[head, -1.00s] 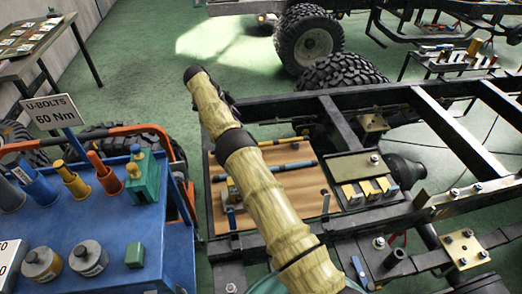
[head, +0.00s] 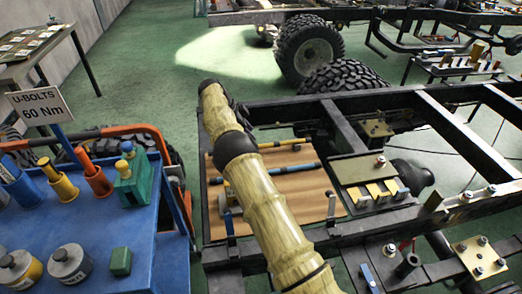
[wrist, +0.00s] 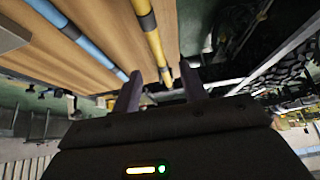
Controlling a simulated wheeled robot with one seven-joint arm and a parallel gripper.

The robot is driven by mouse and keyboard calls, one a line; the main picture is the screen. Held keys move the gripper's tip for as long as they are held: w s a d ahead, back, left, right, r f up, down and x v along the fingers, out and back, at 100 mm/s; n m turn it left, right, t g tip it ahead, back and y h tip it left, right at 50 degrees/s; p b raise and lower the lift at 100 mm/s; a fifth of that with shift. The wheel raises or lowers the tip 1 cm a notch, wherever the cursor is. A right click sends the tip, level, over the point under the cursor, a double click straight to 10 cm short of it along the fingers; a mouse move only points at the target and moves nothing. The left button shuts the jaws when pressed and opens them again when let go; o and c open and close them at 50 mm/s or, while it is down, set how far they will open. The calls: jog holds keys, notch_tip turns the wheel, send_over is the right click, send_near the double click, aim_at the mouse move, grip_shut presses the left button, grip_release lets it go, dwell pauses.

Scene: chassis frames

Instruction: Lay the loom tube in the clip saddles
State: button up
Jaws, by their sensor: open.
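A thin yellow tube with dark bands (head: 285,143) lies across the far part of a brown board on the chassis; I take it for the loom tube. A blue tube with dark ends (head: 292,168) lies nearer on the same board. In the wrist view, my gripper (wrist: 158,73) is open, its two dark fingers pointing toward the yellow tube (wrist: 151,35), which runs down between the fingertips. I cannot tell whether they touch it. The blue tube (wrist: 92,50) is to the left. My arm hides the gripper in the head view. Which parts are the clip saddles is unclear.
Several yellow-faced blocks (head: 382,190) sit right of the brown board (head: 310,195). Black chassis rails (head: 350,100) surround it. A blue cart (head: 170,225) with pots and cylinders stands left, with a "U-BOLTS 60 Nm" sign (head: 38,103). Green floor is free beyond.

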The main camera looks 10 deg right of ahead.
aim_at(261, 146)
jog(key=shift+x, duration=0.8)
jog(key=shift+s+a+x, duration=0.1)
jog(key=shift+x, duration=1.25)
jog(key=shift+s+a+x, duration=0.1)
jog(key=shift+a+x, duration=0.05)
jog(key=shift+x, duration=1.15)
jog(key=shift+f, duration=0.15)
grip_shut()
